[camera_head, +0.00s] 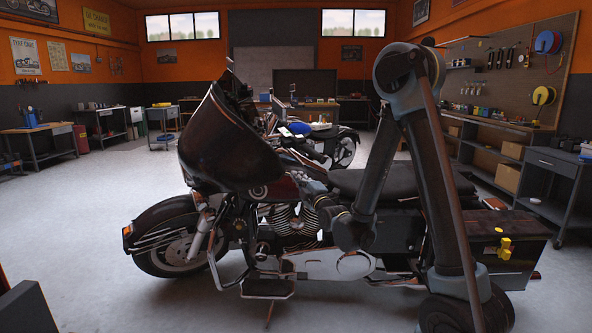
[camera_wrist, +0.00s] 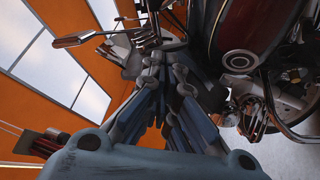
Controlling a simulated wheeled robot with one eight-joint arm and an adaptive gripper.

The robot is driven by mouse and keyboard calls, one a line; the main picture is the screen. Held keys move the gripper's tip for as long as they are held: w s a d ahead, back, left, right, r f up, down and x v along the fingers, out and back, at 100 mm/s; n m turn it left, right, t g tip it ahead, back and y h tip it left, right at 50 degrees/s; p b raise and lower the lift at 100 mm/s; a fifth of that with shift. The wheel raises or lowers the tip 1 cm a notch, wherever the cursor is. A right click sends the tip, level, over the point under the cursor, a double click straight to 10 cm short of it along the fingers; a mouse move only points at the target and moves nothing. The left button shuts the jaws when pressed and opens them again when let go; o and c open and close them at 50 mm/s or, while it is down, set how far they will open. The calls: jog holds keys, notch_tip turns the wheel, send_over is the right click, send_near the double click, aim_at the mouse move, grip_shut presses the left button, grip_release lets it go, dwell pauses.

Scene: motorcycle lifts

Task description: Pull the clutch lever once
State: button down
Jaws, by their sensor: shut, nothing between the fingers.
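A dark motorcycle (camera_head: 290,255) with a large front fairing stands side-on, facing left. In the wrist view my gripper (camera_wrist: 165,72) is shut and empty, its grey linked fingers pointing toward the handlebar area. A slim chrome part (camera_wrist: 88,38), which looks like a lever or the end of a handlebar control, lies left of the fingertips. More chrome control parts (camera_wrist: 145,37) show just beyond the fingers. I cannot tell for sure which one is the clutch lever, or whether the fingertips touch anything. In the head view the fairing and my forearm crowd this area, and the lever is not clear.
The red tank (camera_wrist: 245,28) with a round emblem is close on the right of my fingers. The seat (camera_head: 375,183) and a side case (camera_head: 505,240) lie behind my arm. Another motorcycle (camera_head: 343,150) stands beyond.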

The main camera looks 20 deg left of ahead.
jog(key=w+a+r, duration=0.2)
jog(key=w+a, duration=0.2)
jog(key=w, duration=0.6)
jog(key=shift+w+a, duration=0.2)
jog(key=shift+a, duration=0.05)
jog(key=shift+a+r, duration=0.1)
dwell(0.3)
